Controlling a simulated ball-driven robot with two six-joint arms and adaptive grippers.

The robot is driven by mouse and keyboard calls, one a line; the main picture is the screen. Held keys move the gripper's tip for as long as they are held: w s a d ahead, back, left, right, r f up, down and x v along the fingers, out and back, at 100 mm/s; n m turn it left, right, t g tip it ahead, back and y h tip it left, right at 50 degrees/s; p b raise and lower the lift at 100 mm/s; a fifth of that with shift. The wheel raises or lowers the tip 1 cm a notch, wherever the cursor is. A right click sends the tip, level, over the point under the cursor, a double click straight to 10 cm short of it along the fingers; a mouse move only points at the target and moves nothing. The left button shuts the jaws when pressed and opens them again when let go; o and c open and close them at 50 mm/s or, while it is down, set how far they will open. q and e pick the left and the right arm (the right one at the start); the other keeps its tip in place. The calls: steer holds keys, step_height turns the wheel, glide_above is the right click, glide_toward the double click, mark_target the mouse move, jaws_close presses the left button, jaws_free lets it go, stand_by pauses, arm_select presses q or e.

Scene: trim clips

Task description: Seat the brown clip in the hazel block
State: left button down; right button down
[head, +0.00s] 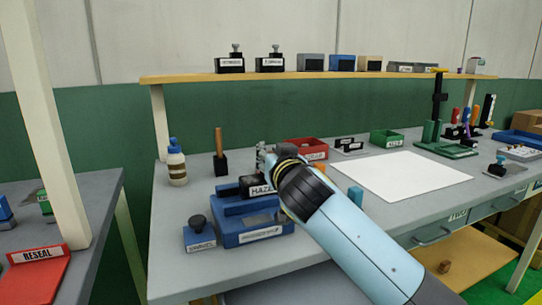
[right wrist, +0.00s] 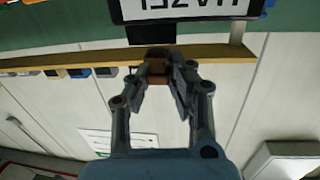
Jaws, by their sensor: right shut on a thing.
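My right gripper (right wrist: 160,68) is shut on the brown clip (right wrist: 157,70), held between its fingertips in the right wrist view. The hazel block, with its black and white HAZEL label (right wrist: 190,8), shows upside down at the top of that view, apart from the clip. In the head view the HAZEL label (head: 262,189) sits at a blue fixture (head: 252,228) at the bench's front left. My right gripper (head: 264,156) is behind and above the label there, partly hidden by my wrist; the clip cannot be made out. My left gripper is not in view.
A bottle (head: 176,162) and a brown-handled tool in a black holder (head: 220,163) stand left of the gripper. A red bin (head: 306,149) and a green bin (head: 386,138) stand behind. A shelf (head: 200,78) runs along the back. The white sheet (head: 400,177) is clear.

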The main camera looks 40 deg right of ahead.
stand_by(0.7)
steer(key=shift+f+b, duration=1.1)
steer(key=shift+b, duration=0.1)
steer(key=c, duration=1.2)
jaws_free()
steer(key=shift+d+f, duration=0.1)
steer(key=shift+o, duration=0.2)
steer(key=shift+s+f, duration=0.1)
steer(key=shift+s, duration=0.05)
steer(key=v, duration=1.2)
steer(key=shift+r, duration=0.3)
steer(key=shift+f, duration=0.1)
